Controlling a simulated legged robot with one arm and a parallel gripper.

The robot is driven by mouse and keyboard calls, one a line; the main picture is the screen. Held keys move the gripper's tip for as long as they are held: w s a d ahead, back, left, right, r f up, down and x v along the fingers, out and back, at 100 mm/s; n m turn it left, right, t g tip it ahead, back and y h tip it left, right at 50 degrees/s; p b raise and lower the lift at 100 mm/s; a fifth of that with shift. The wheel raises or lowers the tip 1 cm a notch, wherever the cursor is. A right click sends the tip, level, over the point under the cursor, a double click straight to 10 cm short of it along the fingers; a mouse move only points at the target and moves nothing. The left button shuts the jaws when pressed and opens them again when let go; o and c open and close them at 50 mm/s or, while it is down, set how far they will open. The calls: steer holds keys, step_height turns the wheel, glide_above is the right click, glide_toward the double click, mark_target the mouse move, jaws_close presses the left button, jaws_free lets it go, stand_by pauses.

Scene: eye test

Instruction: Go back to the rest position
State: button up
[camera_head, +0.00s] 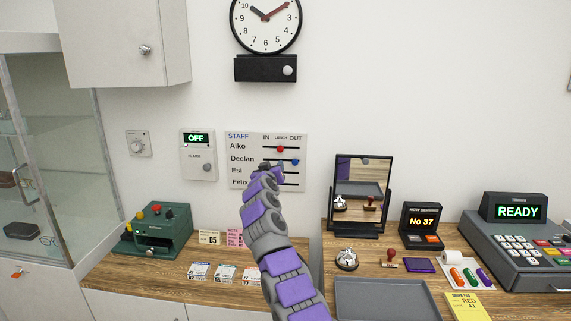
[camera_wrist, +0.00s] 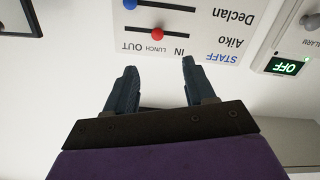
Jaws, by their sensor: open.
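My gripper (camera_head: 265,168) is raised in front of the white staff board (camera_head: 240,150) on the wall and hides part of its lower rows. In the wrist view my gripper (camera_wrist: 159,68) is open, with two dark fingers apart and nothing between them. The board, upside down in the wrist view (camera_wrist: 215,30), shows a red slider knob (camera_wrist: 157,34) on Aiko's row and a blue knob (camera_wrist: 130,4) on Declan's row. The red knob (camera_head: 280,149) is near the middle and the blue knob (camera_head: 295,161) is at the OUT side. I cannot tell whether my gripper touches the board.
An alarm box (camera_head: 198,155) reading OFF hangs left of the board. A mirror (camera_head: 362,195), bell (camera_head: 347,259), grey tray (camera_head: 385,300) and cash register (camera_head: 520,240) stand on the right counter. A green machine (camera_head: 156,229) is left. A cabinet (camera_head: 122,40) hangs upper left.

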steer(key=s+d+r+g+h, duration=0.1)
steer(key=s+d+g+h, duration=0.35)
steer(key=d, duration=0.95)
steer(key=s+d+f+m+g, duration=0.1)
steer(key=s+d+g, duration=0.1)
steer(key=s+d, duration=0.35)
steer(key=s+d+f+g, duration=0.1)
steer(key=s+d+g, duration=0.15)
steer(key=s, duration=0.65)
steer(key=s+d+f+m+g, duration=0.1)
steer(key=s+d+g, duration=0.1)
steer(key=s+d, duration=0.45)
steer(key=s+a+f+g+y, duration=0.1)
steer(key=s+f, duration=0.3)
steer(key=s, duration=1.2)
steer(key=s+a+f+g+y, duration=0.1)
steer(key=s+f+g, duration=0.3)
steer(key=s, duration=1.2)
steer(key=s+a+f+g+y, duration=0.2)
steer(key=s+f, duration=0.3)
steer(key=s, duration=1.2)
steer(key=shift+f+m+g+y, duration=0.35)
steer(key=shift+m+g+y, duration=0.05)
steer(key=shift+g+y, duration=0.35)
